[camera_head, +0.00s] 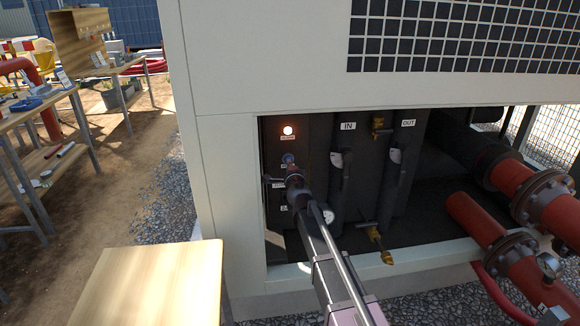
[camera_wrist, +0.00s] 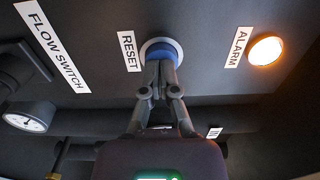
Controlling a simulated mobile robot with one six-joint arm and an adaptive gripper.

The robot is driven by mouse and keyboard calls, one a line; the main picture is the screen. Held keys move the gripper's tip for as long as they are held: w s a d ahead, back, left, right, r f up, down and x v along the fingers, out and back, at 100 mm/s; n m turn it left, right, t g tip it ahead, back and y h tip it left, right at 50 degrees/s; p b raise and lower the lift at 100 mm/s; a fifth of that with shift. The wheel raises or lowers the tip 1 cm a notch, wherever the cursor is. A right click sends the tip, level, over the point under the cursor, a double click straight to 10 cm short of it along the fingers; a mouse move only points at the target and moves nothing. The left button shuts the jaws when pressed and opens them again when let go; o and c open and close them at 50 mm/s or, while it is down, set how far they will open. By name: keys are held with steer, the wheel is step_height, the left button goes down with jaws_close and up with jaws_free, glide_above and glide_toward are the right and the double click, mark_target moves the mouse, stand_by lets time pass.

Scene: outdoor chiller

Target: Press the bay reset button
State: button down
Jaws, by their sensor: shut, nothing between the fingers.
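The blue reset button (camera_wrist: 161,51) sits in a pale ring on the dark panel, beside a white RESET label (camera_wrist: 130,51). My gripper (camera_wrist: 160,66) is shut and empty, with its fingertips in front of the button in the wrist view, hiding its lower part. I cannot tell whether they touch it. In the head view the blue button (camera_head: 288,158) shows just above my gripper (camera_head: 293,172), inside the bay opening. The alarm lamp (camera_wrist: 266,50) glows orange beside its ALARM label (camera_wrist: 239,47); it also glows at the top of the panel in the head view (camera_head: 288,131).
A FLOW SWITCH label (camera_wrist: 52,45) and a round gauge (camera_wrist: 30,116) are left in the wrist view. IN and OUT pipes with handles (camera_head: 341,160) and a yellow valve (camera_head: 378,246) stand right of my arm. A wooden surface (camera_head: 155,285) is at front left.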

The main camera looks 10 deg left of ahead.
steer(key=shift+x, duration=1.05)
steer(key=shift+r, duration=0.25)
steer(key=v, duration=1.5)
